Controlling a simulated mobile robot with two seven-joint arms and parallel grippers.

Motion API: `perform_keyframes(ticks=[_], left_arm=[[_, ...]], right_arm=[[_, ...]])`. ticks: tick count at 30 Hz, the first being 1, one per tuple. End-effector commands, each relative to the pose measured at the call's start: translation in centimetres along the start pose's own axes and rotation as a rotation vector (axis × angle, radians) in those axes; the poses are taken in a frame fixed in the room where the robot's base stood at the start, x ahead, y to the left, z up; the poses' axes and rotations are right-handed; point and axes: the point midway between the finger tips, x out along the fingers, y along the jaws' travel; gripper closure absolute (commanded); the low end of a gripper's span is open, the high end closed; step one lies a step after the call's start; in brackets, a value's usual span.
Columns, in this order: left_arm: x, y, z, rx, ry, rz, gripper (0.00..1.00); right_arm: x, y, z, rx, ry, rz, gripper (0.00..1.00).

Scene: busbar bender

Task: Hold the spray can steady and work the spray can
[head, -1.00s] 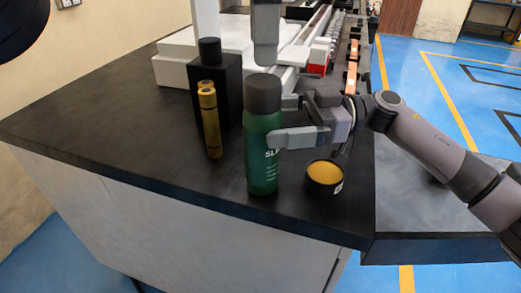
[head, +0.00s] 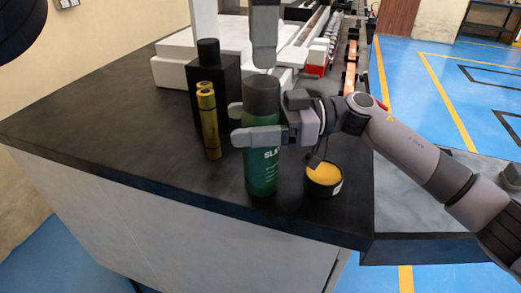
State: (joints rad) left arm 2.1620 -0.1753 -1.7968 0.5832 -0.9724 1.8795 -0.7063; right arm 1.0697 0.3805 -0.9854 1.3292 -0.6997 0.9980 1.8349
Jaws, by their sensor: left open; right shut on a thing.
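The spray can (head: 262,170), green with a dark grey cap (head: 262,94), stands upright near the front edge of the black worktop. My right gripper (head: 243,122) comes in from the right and is shut on the can's upper body, just below the cap. One finger crosses the front of the can, and the other's tip shows at its left side. My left gripper (head: 265,55) points straight down above the cap, its tip just over or behind the cap top; the gap is hard to judge. It is open, though its fingers overlap in this view.
A white machine (head: 180,60) is behind. The worktop's left side (head: 100,120) is clear.

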Motion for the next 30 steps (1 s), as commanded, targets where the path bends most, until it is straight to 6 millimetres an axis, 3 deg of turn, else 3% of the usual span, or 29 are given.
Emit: perform_keyframes(ticks=[11,21,30], left_arm=[[-0.1,0.0,-0.4,-0.065,-0.011,0.015,0.08],[-1.1,-0.7,-1.8,-0.419,-0.117,0.103,0.08],[-2.7,-2.7,-2.9,-0.715,-0.276,0.160,0.08]], right_arm=[[-0.1,0.0,0.0,0.000,0.000,0.001,0.82],[-0.1,0.0,0.0,0.000,0.000,0.001,0.82],[0.0,0.0,0.0,0.000,0.000,0.001,0.82]])
